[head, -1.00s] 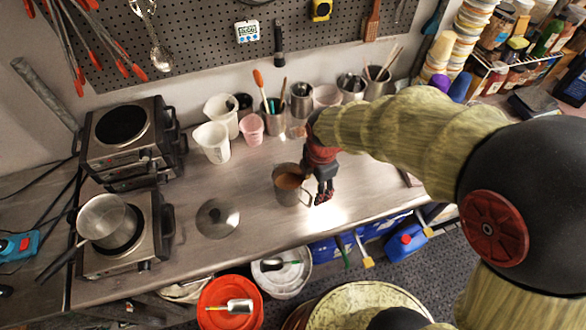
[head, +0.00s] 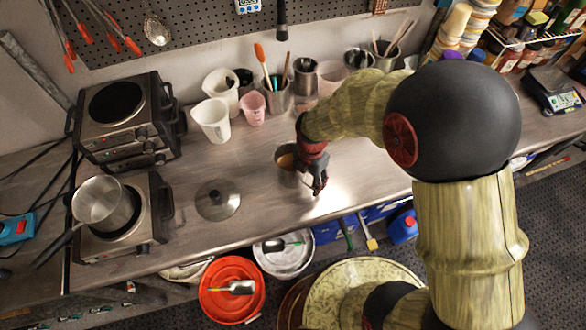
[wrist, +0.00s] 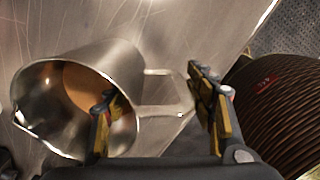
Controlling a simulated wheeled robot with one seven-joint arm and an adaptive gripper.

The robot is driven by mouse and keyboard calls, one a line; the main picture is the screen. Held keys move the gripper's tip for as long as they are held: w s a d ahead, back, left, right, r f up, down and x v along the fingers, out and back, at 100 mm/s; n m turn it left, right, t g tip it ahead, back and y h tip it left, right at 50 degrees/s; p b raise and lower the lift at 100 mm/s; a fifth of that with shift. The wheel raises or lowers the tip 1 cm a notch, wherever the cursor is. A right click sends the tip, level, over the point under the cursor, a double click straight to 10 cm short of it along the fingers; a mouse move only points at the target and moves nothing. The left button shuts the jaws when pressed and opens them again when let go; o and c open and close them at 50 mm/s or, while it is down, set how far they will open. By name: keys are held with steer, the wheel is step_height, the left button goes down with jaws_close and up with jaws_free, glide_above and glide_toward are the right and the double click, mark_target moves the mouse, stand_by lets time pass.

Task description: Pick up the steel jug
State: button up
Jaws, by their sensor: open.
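The steel jug (head: 284,160) stands on the worktop with brown contents, partly hidden by my gripper (head: 318,184) at its right side. In the wrist view the jug (wrist: 130,70) lies at the left with its mouth facing the camera. Its handle (wrist: 165,110) sticks out to the right. My gripper (wrist: 150,85) is open. The left finger overlaps the jug's mouth and the right finger is just past the handle, so the handle shows between them. I cannot tell whether either finger touches the jug.
A round lid (head: 217,200) lies left of the jug. Hot plates with a saucepan (head: 103,204) stand further left. White beakers (head: 212,120), a pink cup (head: 252,108) and utensil pots line the back. A red bucket (head: 231,290) is below the front edge. Bare worktop surrounds the jug.

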mark_target(309, 186)
step_height(309, 186, down, 4)
steer(key=shift+d+r, duration=0.1)
steer(key=shift+d, duration=0.05)
steer(key=shift+c, duration=1.4)
steer(key=shift+s, duration=0.15)
steer(key=c, duration=1.1)
jaws_close()
